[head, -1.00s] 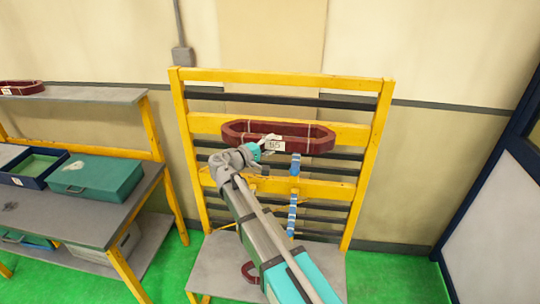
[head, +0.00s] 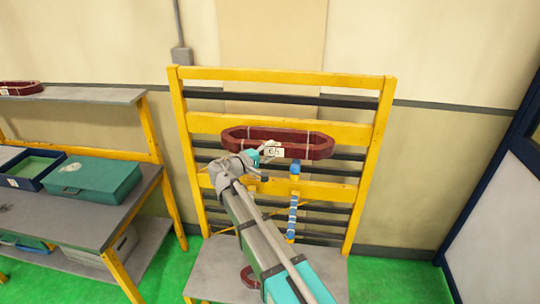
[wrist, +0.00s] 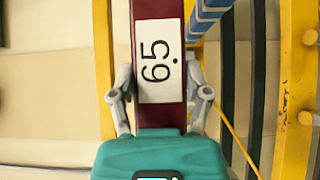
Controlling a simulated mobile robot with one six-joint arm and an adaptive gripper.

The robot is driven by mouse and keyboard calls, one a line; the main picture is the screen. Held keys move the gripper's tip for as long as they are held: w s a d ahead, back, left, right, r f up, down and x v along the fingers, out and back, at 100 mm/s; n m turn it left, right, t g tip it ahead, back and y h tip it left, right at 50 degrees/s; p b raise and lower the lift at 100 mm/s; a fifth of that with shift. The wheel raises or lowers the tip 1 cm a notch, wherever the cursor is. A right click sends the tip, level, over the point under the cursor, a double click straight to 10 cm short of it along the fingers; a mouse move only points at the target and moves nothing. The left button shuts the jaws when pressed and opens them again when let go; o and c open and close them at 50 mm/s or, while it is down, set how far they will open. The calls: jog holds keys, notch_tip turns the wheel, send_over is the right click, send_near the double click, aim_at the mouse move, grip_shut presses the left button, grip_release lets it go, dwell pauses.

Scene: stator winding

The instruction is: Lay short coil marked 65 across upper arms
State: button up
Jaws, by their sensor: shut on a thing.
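The short coil (head: 300,151) is a dark red elongated loop with a white label reading 65. In the wrist view the coil (wrist: 159,118) runs between the two fingers of my gripper (wrist: 160,92), which is shut on it at the label. In the head view my gripper (head: 266,152) holds the coil roughly level in front of the yellow rack (head: 355,187). A blue-wrapped upright arm (head: 294,185) shows just below the coil; it also shows in the wrist view (wrist: 208,14). I cannot tell whether the coil touches any arm. Other upper arms are hidden or unclear.
Another red coil (head: 20,88) lies on the shelf at left. A green case (head: 92,182) and a dark blue tray (head: 32,169) sit on the workbench (head: 110,216). A further red coil (head: 250,277) lies low on the rack's grey base (head: 215,270), partly behind my arm.

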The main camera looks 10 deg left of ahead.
jog(key=shift+f+b, duration=0.6)
dwell(0.4)
jog(key=o, duration=1.3)
jog(key=shift+o, duration=0.2)
jog(key=shift+r, duration=0.25)
jog(key=shift+r+p, duration=0.45)
jog(key=shift+p, duration=0.25)
jog(key=v, duration=1.2)
